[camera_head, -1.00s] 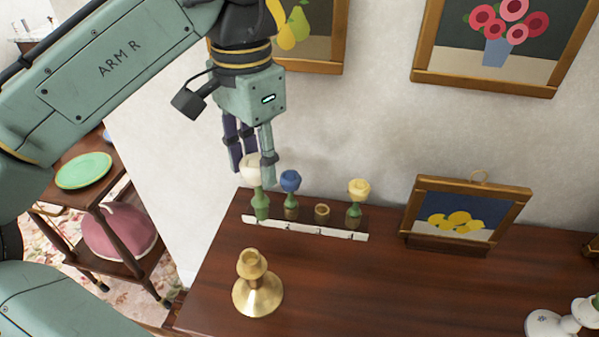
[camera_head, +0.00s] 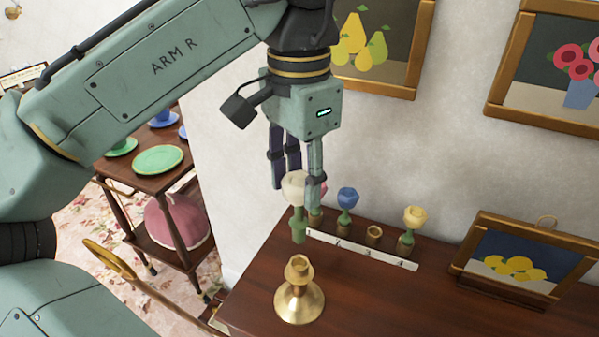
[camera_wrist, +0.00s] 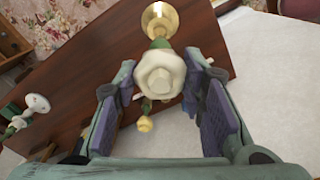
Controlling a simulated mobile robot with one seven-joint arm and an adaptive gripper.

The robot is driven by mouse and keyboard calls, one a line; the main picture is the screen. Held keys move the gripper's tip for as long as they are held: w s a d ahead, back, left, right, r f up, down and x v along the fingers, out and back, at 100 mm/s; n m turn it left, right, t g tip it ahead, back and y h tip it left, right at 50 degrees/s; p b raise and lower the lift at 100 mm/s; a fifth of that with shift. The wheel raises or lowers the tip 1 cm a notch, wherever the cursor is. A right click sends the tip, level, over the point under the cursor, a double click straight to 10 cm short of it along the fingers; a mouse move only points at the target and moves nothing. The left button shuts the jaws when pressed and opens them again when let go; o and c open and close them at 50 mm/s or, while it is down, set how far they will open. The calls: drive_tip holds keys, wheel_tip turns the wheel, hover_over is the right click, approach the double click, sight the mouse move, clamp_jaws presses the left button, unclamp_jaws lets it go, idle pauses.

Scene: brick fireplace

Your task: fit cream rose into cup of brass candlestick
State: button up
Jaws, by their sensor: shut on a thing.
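The cream rose (camera_head: 293,188) hangs upright from my gripper (camera_head: 297,190), its green stem and plug pointing down. My gripper is shut on it, with the fingers on either side of the bloom. In the wrist view the rose (camera_wrist: 160,74) sits between the fingers of my gripper (camera_wrist: 160,85). The brass candlestick (camera_head: 299,302) stands upright on the dark wooden top, its cup (camera_head: 298,262) empty and open upward. The rose's lower end is a little above and behind the cup, apart from it.
A white-fronted rack (camera_head: 365,250) behind holds a blue rose (camera_head: 348,198), a yellow rose (camera_head: 415,216) and a pink one partly hidden by my finger. One holder (camera_head: 374,233) is empty. A lemon picture (camera_head: 522,258) stands to the right.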

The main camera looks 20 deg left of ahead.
sight(299, 224)
drive_tip(key=shift+f+b, duration=1.1)
drive_tip(key=shift+f, duration=1.3)
drive_tip(key=shift+p, duration=1.45)
drive_tip(key=shift+f+b, duration=0.7)
drive_tip(key=shift+f, duration=1.15)
drive_tip(key=o, duration=1)
drive_tip(key=shift+r, duration=0.1)
drive_tip(key=shift+o, duration=0.2)
wheel_tip(299, 224, up, 8)
drive_tip(key=shift+f, duration=0.25)
